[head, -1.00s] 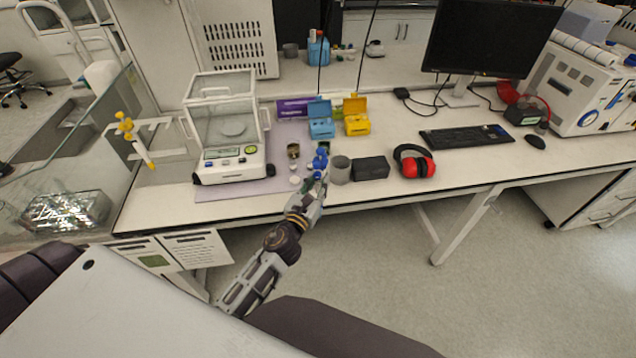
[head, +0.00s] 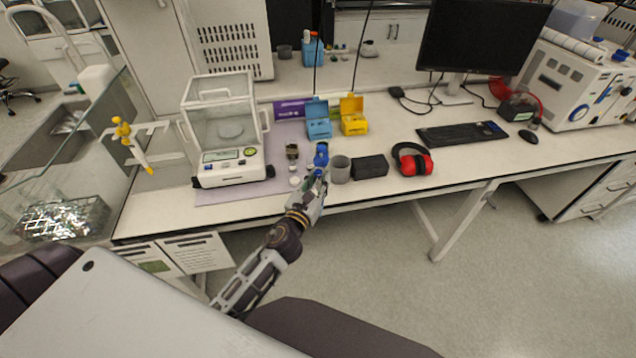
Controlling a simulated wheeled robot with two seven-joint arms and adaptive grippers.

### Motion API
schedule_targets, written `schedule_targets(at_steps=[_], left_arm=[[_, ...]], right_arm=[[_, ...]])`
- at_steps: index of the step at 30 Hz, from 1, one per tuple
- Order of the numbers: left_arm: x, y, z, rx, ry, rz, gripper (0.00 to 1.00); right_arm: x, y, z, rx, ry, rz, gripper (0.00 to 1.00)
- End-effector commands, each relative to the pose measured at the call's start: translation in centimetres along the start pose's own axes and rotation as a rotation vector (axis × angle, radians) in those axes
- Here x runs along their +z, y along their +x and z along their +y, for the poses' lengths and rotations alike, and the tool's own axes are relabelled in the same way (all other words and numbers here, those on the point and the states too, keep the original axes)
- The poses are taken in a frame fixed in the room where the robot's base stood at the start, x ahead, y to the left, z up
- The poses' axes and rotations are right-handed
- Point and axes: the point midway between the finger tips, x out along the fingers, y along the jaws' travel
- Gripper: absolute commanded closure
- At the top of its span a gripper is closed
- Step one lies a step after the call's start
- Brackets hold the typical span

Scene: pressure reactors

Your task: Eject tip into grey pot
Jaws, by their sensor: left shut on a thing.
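My left gripper (head: 318,176) is shut on a blue pipette (head: 321,155) at the front edge of the bench. The pipette's lower part and any tip are hidden by the gripper or too small to make out. The grey pot (head: 341,172) stands on the bench just to the right of the gripper. I cannot tell whether the gripper touches it. My right gripper is out of view.
A black box (head: 370,167) and red ear defenders (head: 413,161) are right of the pot. Blue (head: 318,122) and yellow (head: 353,118) tip boxes stand behind. A balance (head: 228,135) and small vials (head: 295,181) are left. A yellow pipette (head: 134,145) hangs on a stand.

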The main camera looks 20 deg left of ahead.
Motion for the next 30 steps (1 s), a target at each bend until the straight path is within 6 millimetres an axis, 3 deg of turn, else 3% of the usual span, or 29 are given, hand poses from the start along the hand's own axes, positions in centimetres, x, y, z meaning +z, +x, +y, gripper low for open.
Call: schedule_targets(at_steps=[10,30], left_arm=[[2.2,1.1,0.0,-0.003,0.002,-0.004,1.0],[10.6,4.8,-0.3,-0.012,0.003,-0.006,1.0]], right_arm=[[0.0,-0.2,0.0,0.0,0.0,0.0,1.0],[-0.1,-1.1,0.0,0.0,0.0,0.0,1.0]])
